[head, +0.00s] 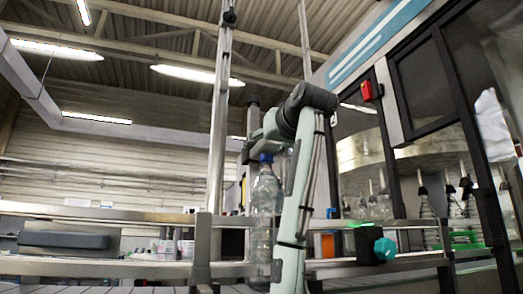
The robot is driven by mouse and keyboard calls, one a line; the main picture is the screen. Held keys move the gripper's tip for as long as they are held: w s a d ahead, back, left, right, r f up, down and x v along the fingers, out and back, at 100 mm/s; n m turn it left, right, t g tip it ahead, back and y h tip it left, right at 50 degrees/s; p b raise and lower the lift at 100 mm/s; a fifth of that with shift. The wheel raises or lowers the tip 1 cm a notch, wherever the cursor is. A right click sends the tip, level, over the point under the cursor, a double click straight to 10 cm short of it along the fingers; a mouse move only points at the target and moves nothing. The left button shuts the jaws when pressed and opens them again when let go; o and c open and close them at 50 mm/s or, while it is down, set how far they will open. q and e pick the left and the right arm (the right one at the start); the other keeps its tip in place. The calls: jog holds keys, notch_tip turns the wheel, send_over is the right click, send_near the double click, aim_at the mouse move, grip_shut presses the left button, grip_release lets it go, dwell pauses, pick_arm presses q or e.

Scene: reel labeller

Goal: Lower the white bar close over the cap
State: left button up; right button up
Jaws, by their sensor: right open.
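A clear plastic bottle (264,197) with a blue cap (266,158) stands upright in the middle of the head view, behind a metal rail. My pale green-grey right arm rises just in front of it and hides part of its right side. The arm bends at a dark joint and reaches back to the left. My right gripper (247,152) is a small dark shape at the arm's far end, open, just left of and slightly above the cap. A pale vertical bar (221,110) stands left of the bottle; I cannot tell whether it is the white bar. My left gripper is out of view.
Horizontal metal rails (110,268) cross the front. A dark box with a teal knob (385,249) sits right of my arm. Several bottles (428,210) stand behind the machine's dark-framed doors at right. A grey case (63,240) lies at left.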

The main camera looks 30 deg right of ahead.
jog(key=v, duration=1)
jog(key=shift+s, duration=0.15)
jog(key=shift+d, duration=0.1)
